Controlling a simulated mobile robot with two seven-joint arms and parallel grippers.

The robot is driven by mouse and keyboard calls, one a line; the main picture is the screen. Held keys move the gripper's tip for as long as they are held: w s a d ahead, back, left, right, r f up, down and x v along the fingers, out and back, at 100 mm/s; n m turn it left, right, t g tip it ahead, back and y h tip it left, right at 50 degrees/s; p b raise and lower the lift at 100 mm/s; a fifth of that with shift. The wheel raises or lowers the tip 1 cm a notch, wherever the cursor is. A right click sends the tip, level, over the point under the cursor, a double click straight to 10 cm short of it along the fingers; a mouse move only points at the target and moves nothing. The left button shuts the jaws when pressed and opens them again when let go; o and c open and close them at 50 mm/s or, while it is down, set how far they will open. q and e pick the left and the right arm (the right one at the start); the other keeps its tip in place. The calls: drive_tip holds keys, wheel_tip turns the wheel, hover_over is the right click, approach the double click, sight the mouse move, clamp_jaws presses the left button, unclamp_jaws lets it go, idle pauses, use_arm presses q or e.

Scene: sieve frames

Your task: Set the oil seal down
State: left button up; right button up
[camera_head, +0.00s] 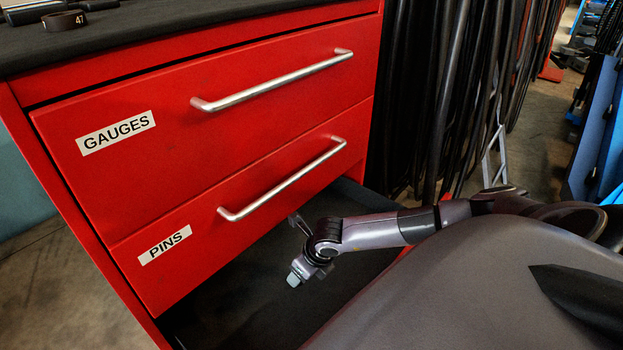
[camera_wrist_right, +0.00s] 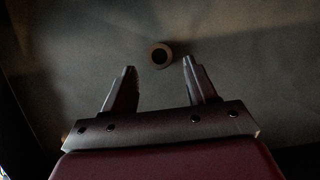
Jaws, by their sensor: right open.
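A small dark ring with a brownish rim, which looks like the oil seal (camera_wrist_right: 159,65), lies flat on a dark grey surface in the right wrist view. It appears just beyond and between the spread fingertips of my right gripper (camera_wrist_right: 159,68), with nothing held between them. In the head view my right gripper (camera_head: 298,265) is low over the open bottom drawer (camera_head: 225,310) of the red cabinet (camera_head: 300,115). The seal cannot be made out there. My left gripper is not in view.
Two shut drawers, labelled GAUGES (camera_head: 116,133) and PINS (camera_head: 165,245), with bar handles, stand above the open drawer. A dark ring marked 47 (camera_head: 64,21) and tools rest on the cabinet top. Dark hoses or cables (camera_head: 440,90) hang behind at right.

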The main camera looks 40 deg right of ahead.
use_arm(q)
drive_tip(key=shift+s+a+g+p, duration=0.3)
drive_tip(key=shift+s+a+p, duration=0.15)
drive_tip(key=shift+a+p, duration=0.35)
use_arm(e)
drive_tip(key=v, duration=0.8)
drive_tip(key=shift+r, duration=0.35)
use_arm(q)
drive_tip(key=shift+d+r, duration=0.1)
use_arm(e)
drive_tip(key=shift+s, duration=0.1)
